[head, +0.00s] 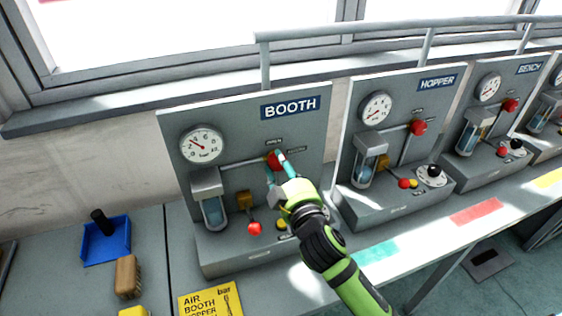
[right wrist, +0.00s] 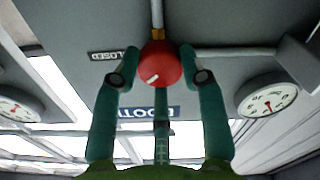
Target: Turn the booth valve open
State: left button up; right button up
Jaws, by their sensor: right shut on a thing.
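The booth panel (head: 240,130) stands upright at the middle left of the head view under a BOOTH sign (head: 290,107). Its red round valve knob (head: 273,159) sits on a grey pipe, partly hidden by my right gripper (head: 280,161). A short white mark on the knob runs slantwise. A CLOSED label (right wrist: 109,55) is to its left there. My left gripper is in neither view.
The booth gauge (head: 201,144) is left of the valve, above a glass filter bowl (head: 214,212). A red knob (head: 254,228) sits below. The hopper panel (head: 400,130) and bench panel (head: 490,110) stand to the right. A blue tray (head: 106,255) and yellow card (head: 210,301) lie in front.

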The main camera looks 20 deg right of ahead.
jog(key=n+p, duration=0.2)
jog(key=n, duration=0.3)
jog(key=shift+n+p, duration=0.3)
jog(key=shift+f+n+p, duration=0.1)
jog(key=shift+n+p, duration=0.7)
jog(key=shift+n, duration=1.3)
jog(key=o, duration=1.1)
jog(key=shift+d, duration=0.1)
jog(key=shift+o, duration=0.2)
jog(key=shift+s, duration=0.1)
jog(key=s, duration=1.1)
jog(key=shift+s+d, duration=0.2)
jog(key=shift+s, duration=0.15)
